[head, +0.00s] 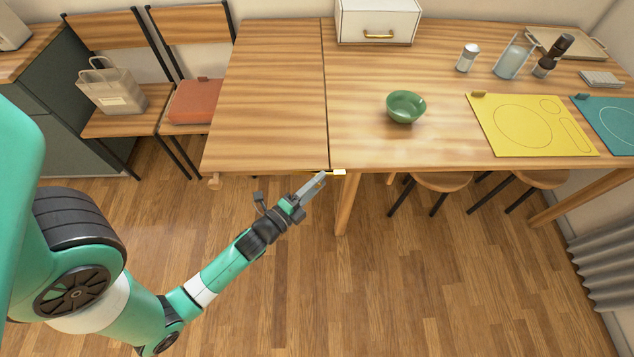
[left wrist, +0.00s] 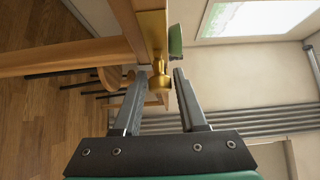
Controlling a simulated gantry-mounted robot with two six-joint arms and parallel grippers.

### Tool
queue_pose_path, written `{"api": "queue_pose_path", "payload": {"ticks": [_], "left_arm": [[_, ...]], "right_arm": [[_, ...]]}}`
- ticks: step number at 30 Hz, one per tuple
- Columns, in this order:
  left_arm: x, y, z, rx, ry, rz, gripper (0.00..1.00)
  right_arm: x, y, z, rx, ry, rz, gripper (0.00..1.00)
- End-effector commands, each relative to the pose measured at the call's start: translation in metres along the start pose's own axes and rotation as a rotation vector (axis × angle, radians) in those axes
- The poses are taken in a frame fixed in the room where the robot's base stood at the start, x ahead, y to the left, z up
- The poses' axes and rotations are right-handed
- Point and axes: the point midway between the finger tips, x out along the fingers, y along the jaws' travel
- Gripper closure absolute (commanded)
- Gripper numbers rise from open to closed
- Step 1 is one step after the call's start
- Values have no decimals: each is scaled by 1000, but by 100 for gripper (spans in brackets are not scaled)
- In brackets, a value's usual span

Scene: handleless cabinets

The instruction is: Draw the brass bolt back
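The brass bolt (head: 339,172) is fixed along the front edge of the wooden table, at the seam between the left leaf (head: 270,100) and the main top (head: 440,150). In the left wrist view the bolt's brass plate (left wrist: 152,35) and its round knob (left wrist: 160,80) show clearly. My left gripper (head: 320,178) reaches the table edge at the bolt from the front left. In the left wrist view its fingers (left wrist: 160,74) are open, with the knob between the fingertips and small gaps beside it. My right gripper is in neither view.
On the table are a green bowl (head: 405,106), a yellow mat (head: 530,125), a white drawer box (head: 378,22), a shaker and a glass jug. Stools (head: 440,182) stand under the main top. Chairs hold a bag (head: 113,92) and a red case (head: 197,101). Floor in front is clear.

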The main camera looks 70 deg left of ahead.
Motion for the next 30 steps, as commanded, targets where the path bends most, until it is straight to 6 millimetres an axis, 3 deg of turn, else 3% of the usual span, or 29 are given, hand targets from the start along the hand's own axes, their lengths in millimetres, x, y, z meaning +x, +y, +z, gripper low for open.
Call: {"api": "queue_pose_path", "payload": {"ticks": [1,6,30], "left_arm": [[0,0,0,0,0,0,70],[0,0,0,0,0,0,100],[0,0,0,0,0,-1,100]], "right_arm": [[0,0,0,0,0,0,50],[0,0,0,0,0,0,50],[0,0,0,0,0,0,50]]}}
